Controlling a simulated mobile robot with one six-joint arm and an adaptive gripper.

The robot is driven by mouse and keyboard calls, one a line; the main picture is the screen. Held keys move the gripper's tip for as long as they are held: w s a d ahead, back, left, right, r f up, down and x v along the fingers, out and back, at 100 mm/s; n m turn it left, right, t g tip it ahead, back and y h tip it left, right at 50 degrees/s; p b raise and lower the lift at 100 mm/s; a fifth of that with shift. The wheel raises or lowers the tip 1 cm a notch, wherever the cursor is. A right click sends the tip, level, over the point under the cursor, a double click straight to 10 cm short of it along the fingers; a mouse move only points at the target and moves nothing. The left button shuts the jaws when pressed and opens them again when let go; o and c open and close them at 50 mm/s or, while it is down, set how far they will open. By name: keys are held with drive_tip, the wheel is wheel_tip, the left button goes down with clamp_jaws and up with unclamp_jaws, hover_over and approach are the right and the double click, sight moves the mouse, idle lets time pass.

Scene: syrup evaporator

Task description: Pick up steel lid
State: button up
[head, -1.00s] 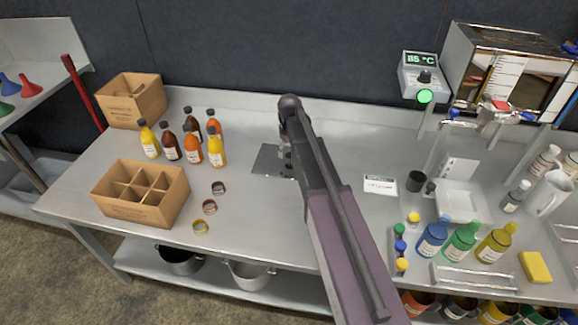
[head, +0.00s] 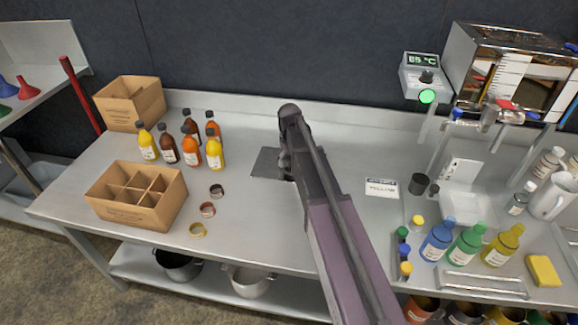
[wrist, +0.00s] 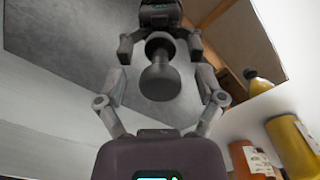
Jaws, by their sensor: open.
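The steel lid (head: 266,163) is a flat dark grey square plate lying on the bench near the middle, partly hidden by my arm in the head view. My gripper (wrist: 160,58) is open, with one finger on each side of the knob and gaps showing between. In the head view my gripper is mostly hidden behind my arm, over the lid's right side.
Several sauce bottles (head: 190,152) and an open divided carton (head: 137,196) stand to the left, with loose ring caps (head: 207,210) nearby. A label card (head: 382,188), black cup (head: 418,184) and coloured bottles (head: 466,243) are to the right. The bench front-centre is clear.

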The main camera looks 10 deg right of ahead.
clamp_jaws()
drive_tip(key=shift+r, duration=0.2)
idle(0.3)
wheel_tip(320, 180, up, 4)
drive_tip(key=p, duration=0.4)
drive_tip(key=shift+f, duration=0.2)
drive_tip(key=s, duration=1)
drive_tip(key=s+r+p, duration=0.1)
drive_tip(key=s, duration=0.5)
drive_tip(key=shift+a, duration=0.35)
